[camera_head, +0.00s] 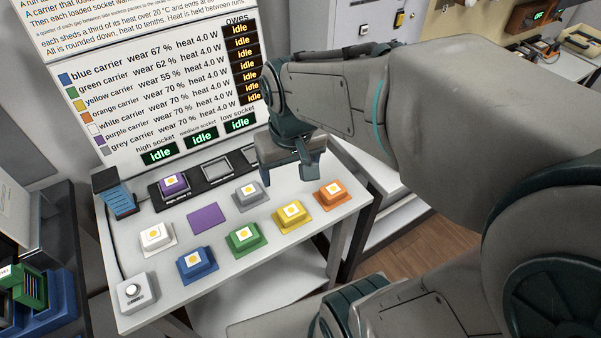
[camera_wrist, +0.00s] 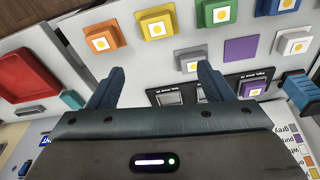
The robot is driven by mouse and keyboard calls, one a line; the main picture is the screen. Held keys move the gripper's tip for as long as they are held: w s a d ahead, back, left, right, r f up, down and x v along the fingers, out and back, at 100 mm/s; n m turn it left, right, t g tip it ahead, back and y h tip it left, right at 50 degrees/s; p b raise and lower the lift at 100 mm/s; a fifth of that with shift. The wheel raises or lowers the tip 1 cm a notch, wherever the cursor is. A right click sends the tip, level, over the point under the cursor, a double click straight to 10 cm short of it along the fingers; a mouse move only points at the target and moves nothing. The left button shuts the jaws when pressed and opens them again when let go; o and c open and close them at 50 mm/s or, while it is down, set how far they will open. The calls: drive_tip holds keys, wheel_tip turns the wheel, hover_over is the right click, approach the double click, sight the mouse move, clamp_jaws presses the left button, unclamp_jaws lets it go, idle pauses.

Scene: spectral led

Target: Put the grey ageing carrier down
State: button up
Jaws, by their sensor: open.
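The grey ageing carrier (camera_head: 250,193) sits on the white table among the other carriers, a yellow dot on its top label. It also shows in the wrist view (camera_wrist: 190,61), beyond the fingertips. My gripper (camera_head: 302,170) is above the table's back right part, to the right of the grey carrier and apart from it. In the wrist view my gripper (camera_wrist: 160,80) has its two fingers wide apart with nothing between them. The purple carrier (camera_head: 174,185) sits in the left socket of the black strip (camera_head: 208,177). The other two sockets look empty.
White (camera_head: 156,236), blue (camera_head: 197,264), green (camera_head: 245,239), yellow (camera_head: 291,216) and orange (camera_head: 329,194) carriers stand on the table. A purple pad (camera_head: 206,218) is bare. A button box (camera_head: 135,292) is at the front left. A status board (camera_head: 165,75) stands behind and reads idle.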

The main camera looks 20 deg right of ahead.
drive_tip(key=shift+m+t, duration=0.3)
drive_tip(key=shift+m, duration=0.1)
drive_tip(key=s, duration=0.1)
drive_tip(key=s+d, duration=0.1)
drive_tip(key=s, duration=0.1)
drive_tip(key=s+d, duration=0.1)
drive_tip(key=shift+s+f, duration=0.3)
idle(0.7)
